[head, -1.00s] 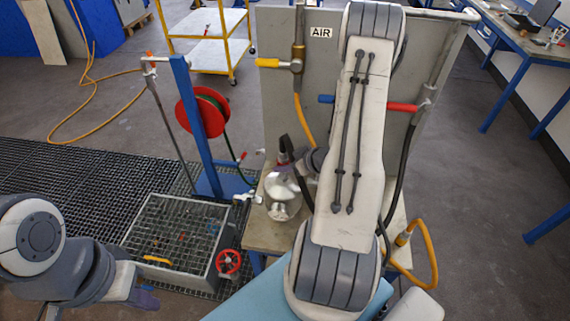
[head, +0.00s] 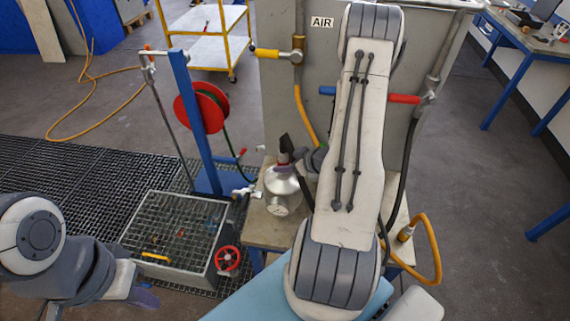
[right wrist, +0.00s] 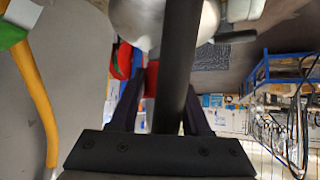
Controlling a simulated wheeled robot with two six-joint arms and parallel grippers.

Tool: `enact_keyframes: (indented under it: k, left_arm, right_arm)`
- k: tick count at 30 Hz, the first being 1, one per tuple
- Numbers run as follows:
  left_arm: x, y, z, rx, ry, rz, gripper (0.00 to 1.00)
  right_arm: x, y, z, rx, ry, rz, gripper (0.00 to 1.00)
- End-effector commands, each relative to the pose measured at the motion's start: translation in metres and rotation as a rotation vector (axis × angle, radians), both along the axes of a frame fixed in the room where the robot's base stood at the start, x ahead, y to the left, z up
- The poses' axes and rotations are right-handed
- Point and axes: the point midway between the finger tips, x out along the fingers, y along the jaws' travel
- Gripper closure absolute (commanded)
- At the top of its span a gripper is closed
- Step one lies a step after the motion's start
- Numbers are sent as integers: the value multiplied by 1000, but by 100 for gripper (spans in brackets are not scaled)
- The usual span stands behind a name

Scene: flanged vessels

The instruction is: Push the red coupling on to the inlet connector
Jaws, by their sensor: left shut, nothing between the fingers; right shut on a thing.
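The silver vessel (head: 283,186) stands on the bench below the AIR panel. It also fills the top of the right wrist view (right wrist: 148,22). My right gripper (head: 288,170) is at the vessel's top, partly hidden by my arm. It is shut on the red coupling (head: 283,158), which carries a black hose (head: 286,143). In the right wrist view the red coupling (right wrist: 152,76) shows between the fingers, mostly behind the black hose (right wrist: 178,70). The inlet connector is hidden; I cannot tell whether the coupling touches it. My left gripper (head: 146,298) is shut and empty at lower left.
A grated basin (head: 170,238) with a red handwheel (head: 228,259) stands left of the bench. A blue post with a red hose reel (head: 203,107) rises behind it. The panel (head: 277,90) has yellow, blue and red valve handles. A yellow hose (head: 432,250) loops at right.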

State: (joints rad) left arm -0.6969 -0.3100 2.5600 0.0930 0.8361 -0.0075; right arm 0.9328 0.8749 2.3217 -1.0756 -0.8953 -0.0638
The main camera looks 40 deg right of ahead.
Motion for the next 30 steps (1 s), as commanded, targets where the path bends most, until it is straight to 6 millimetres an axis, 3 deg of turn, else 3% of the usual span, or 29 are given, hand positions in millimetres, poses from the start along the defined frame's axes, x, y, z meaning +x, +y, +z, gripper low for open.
enact_keyframes:
  k: [6,7,9,20,30]
  left_arm:
    - [0,0,-2,0,0,0,100]
    - [0,0,-3,0,0,0,100]
    - [0,0,-3,0,0,0,100]
    - [0,0,-3,0,0,5,100]
    - [0,0,-12,0,1,6,100]
  right_arm:
    - [0,0,-3,0,0,0,100]
    - [0,0,-3,0,0,0,42]
    - [0,0,-3,0,0,0,18]
    - [-2,-1,-2,0,0,-1,18]
    - [-46,-11,36,-5,-2,-6,18]
